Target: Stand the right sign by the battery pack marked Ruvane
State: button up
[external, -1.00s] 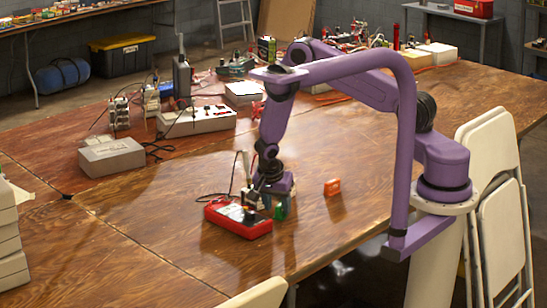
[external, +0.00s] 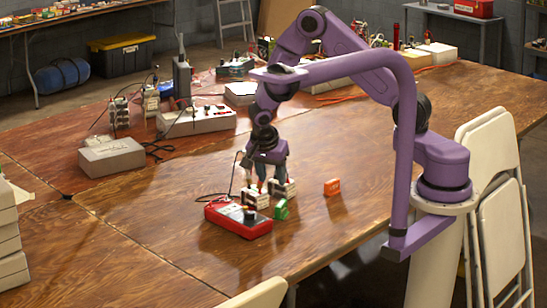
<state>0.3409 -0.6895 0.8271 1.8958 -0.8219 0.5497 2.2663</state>
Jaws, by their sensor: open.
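Two light battery packs stand side by side beside the red charger (external: 238,220): a left pack (external: 257,198) and a right pack (external: 284,188). A small green sign (external: 281,210) stands on the table just in front of the packs, near the charger's right end. A small orange sign (external: 332,187) stands apart to the right. My gripper (external: 270,180) points down just above or behind the packs, open; I cannot tell whether it touches them. Its fingertips are partly hidden. The name markings on the packs are too small to read.
A black lead and a thin upright probe stand behind the charger. A grey box (external: 112,157) and a pale power strip (external: 196,121) lie further back left. The wooden table (external: 370,150) is clear to the right, around the orange sign.

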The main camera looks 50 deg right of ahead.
jog(key=s+a+r+n+y, duration=0.2)
jog(key=s+a+r+n, duration=0.4)
jog(key=s+r+n, duration=0.6)
jog(key=s+d+r+n+y, duration=0.1)
jog(key=s+r+n, duration=0.2)
jog(key=s+n, duration=0.4)
jog(key=s+r+n+g+y, duration=0.1)
jog(key=s+r+n, duration=0.3)
jog(key=s, duration=1)
jog(key=n, duration=0.3)
jog(key=shift+s+d+g+y, duration=0.3)
jog(key=shift+s+d, duration=0.05)
jog(key=shift+r, duration=0.1)
